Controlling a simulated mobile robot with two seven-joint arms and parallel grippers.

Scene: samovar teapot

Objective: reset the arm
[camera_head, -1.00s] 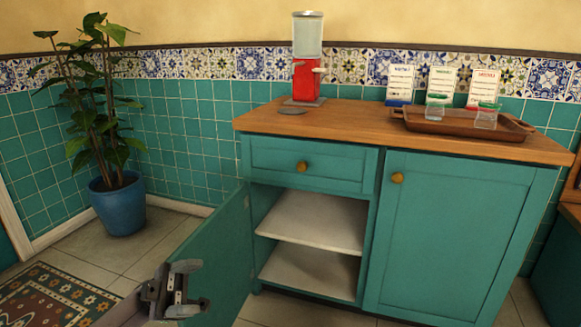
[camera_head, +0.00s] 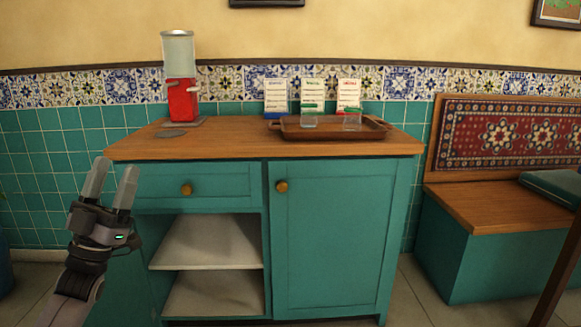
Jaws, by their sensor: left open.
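My left gripper (camera_head: 110,184) is in the head view at the left, in front of the teal cabinet's (camera_head: 338,235) left edge. Its two fingers point up, apart, with nothing between them. The cabinet's left lower compartment is open and shows empty white shelves (camera_head: 212,240). The drawer (camera_head: 195,187) above it and the right door are shut. The open left door is mostly hidden behind my arm. My right gripper is not in view.
On the wooden counter (camera_head: 230,143) stand a red dispenser (camera_head: 181,100) and a brown tray (camera_head: 335,132) with two small glasses. Menu cards (camera_head: 312,92) stand behind the tray. A bench (camera_head: 500,207) is at the right, with tiled floor between.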

